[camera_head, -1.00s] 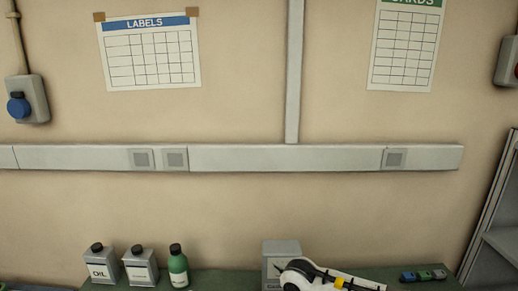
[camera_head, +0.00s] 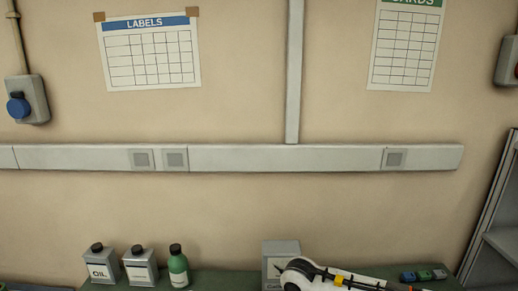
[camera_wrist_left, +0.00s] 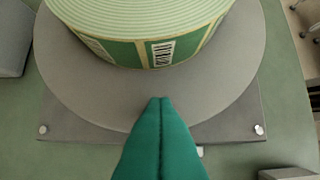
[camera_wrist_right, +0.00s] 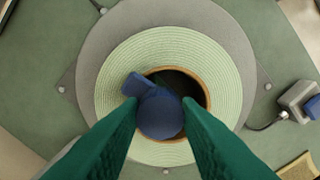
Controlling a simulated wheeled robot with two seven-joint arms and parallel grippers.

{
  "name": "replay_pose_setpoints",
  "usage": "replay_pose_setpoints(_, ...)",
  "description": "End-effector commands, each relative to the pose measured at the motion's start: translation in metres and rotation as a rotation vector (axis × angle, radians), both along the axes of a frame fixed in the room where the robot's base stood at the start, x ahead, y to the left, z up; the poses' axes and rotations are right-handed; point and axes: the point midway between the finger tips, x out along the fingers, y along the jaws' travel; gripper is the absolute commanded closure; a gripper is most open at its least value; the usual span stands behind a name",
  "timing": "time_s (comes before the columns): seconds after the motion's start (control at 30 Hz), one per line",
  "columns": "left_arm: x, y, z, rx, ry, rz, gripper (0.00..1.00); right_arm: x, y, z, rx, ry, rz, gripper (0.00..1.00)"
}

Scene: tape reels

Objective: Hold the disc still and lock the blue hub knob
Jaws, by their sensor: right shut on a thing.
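The grey disc (camera_wrist_left: 90,85) lies flat on a square grey base plate (camera_wrist_left: 225,130) in the left wrist view. A pale green tape reel (camera_wrist_left: 130,48) with a barcode label sits on the disc. My left gripper (camera_wrist_left: 160,100) has its green fingers together over the front of the disc, with nothing seen between them; whether the tips touch the disc I cannot tell. In the right wrist view, the blue hub knob (camera_wrist_right: 160,115) has an arm pointing up left, inside the reel's tan-rimmed central hole. My right gripper (camera_wrist_right: 160,118) is shut on the knob, a finger on each side.
In the right wrist view, a grey box with a blue part (camera_wrist_right: 298,100) and a cable stands right of the disc. In the head view, an oil can (camera_head: 100,266), another can and a green bottle (camera_head: 178,266) stand at the wall.

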Motion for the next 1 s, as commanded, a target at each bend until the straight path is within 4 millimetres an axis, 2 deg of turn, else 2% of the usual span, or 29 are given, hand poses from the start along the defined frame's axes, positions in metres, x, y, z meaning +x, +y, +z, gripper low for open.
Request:
replay_pose_setpoints(0.07, -0.003, 0.002, -0.007, 0.008, 0.012, 0.001, 1.00, -0.002, 0.002, -0.001, 0.002, 0.004, 0.000, 0.90)
replay_pose_setpoints(0.1, -0.003, 0.002, -0.007, 0.008, 0.012, 0.001, 1.00, -0.002, 0.002, -0.001, 0.002, 0.004, 0.001, 0.63)
replay_pose_setpoints(0.13, -0.003, 0.002, -0.007, 0.008, 0.012, 0.001, 1.00, -0.002, 0.002, -0.001, 0.002, 0.004, 0.001, 0.60)
replay_pose_setpoints(0.47, -0.003, 0.002, -0.007, 0.009, 0.013, 0.001, 1.00, -0.001, 0.001, 0.001, 0.001, 0.001, -0.001, 0.60)
replay_pose_setpoints(0.57, -0.003, 0.002, -0.007, 0.009, 0.013, 0.001, 1.00, 0.000, 0.001, 0.010, 0.001, 0.001, -0.001, 0.60)
replay_pose_setpoints(0.8, -0.003, 0.002, -0.007, 0.009, 0.013, 0.001, 1.00, 0.000, 0.001, 0.043, 0.001, -0.001, 0.000, 0.60)
replay_pose_setpoints(1.0, -0.003, 0.002, -0.007, 0.009, 0.013, 0.001, 1.00, -0.001, 0.001, 0.049, 0.001, 0.002, -0.002, 0.60)
